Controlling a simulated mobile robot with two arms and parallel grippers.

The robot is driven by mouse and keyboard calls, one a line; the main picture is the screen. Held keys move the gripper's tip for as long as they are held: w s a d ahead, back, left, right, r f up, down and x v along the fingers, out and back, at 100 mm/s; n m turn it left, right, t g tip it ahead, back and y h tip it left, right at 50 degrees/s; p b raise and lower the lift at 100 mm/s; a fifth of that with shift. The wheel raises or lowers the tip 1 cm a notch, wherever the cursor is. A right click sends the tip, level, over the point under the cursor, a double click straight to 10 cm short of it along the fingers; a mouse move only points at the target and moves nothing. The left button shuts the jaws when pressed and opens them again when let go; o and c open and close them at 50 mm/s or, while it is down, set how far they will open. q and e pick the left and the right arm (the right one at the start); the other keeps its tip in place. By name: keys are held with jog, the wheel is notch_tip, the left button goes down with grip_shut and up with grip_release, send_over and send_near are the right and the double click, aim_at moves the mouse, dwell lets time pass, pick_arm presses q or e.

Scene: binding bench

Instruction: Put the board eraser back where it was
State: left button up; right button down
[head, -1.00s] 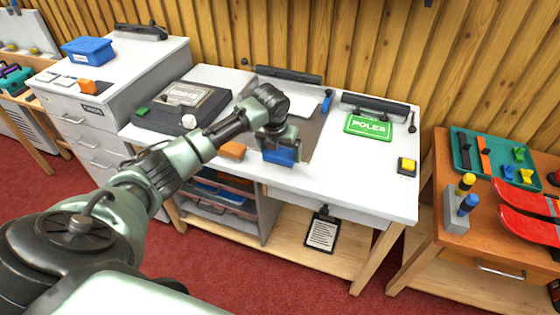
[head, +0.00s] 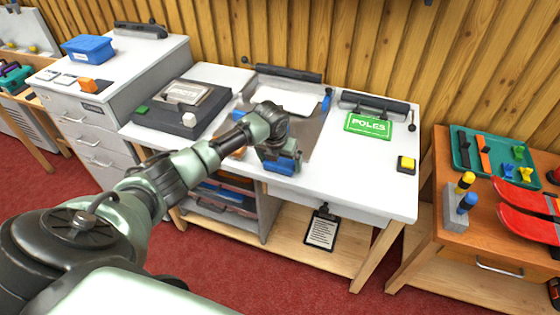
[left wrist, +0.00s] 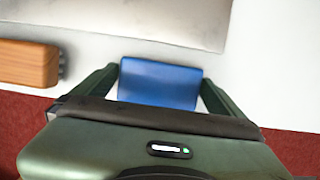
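A plain blue block (head: 281,165), likely the board eraser, is at the front of the white bench. My left gripper (head: 281,158) reaches down over it from the left. In the left wrist view the blue block (left wrist: 160,83) sits between the two fingers of my left gripper (left wrist: 160,90), which press against its left and right sides. Whether its underside touches the bench top is hard to tell. My right gripper does not show.
An orange-brown block (left wrist: 28,63) lies left of the blue one. Behind is a grey sheet (head: 312,130) with white paper (head: 270,95).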

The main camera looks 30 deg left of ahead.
pick_arm(q)
jog(key=v, duration=1.2)
jog(key=shift+r+b, duration=0.2)
jog(key=shift+b, duration=0.1)
